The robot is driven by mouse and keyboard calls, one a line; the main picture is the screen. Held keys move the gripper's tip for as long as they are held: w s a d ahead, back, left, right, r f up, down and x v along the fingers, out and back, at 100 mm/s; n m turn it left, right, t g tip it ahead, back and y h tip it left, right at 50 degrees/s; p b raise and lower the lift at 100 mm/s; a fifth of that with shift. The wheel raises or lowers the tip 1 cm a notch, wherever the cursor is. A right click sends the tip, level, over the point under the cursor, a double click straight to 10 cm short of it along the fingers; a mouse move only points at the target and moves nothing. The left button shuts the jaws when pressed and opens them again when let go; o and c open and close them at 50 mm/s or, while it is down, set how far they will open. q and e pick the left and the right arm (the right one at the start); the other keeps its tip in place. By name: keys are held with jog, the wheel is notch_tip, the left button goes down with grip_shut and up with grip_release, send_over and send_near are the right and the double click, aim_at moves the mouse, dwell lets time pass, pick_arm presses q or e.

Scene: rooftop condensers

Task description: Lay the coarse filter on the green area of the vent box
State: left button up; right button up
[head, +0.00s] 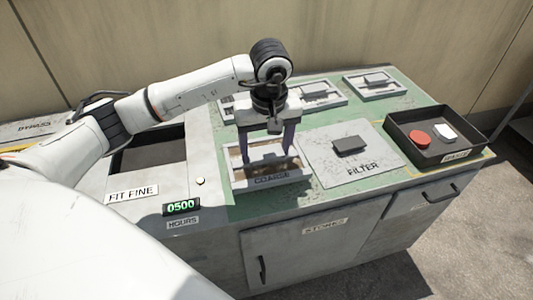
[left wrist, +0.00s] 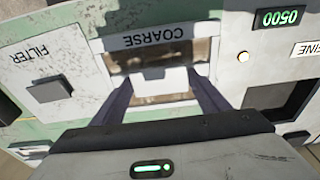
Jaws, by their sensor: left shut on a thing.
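The coarse filter (head: 270,181), a pale frame with brown mesh and a COARSE label, is in my left gripper (head: 268,157). The left gripper points down with its dark fingers shut on the filter's middle part. In the left wrist view the filter (left wrist: 157,42) appears between the fingers (left wrist: 160,88), its label upside down. The filter is over the green area (head: 292,201) of the vent box top, beside the grey FILTER plate (head: 331,168). I cannot tell whether it touches the surface. My right gripper is not in view.
A black tray (head: 408,149) holds a red and a white piece. Handled plates (head: 374,90) lie along the back.

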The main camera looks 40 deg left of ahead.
aim_at(268, 158)
pick_arm(q)
jog(key=shift+f, duration=1.05)
jog(key=shift+f, duration=0.25)
jog(key=o, duration=1.2)
jog(key=shift+r, duration=0.1)
jog(key=r, duration=0.4)
jog(key=d+r, duration=0.1)
jog(key=r, duration=0.3)
jog(key=s+r, duration=0.1)
jog(key=r, duration=0.3)
jog(key=shift+s+d+r, duration=0.1)
jog(key=shift+d, duration=0.1)
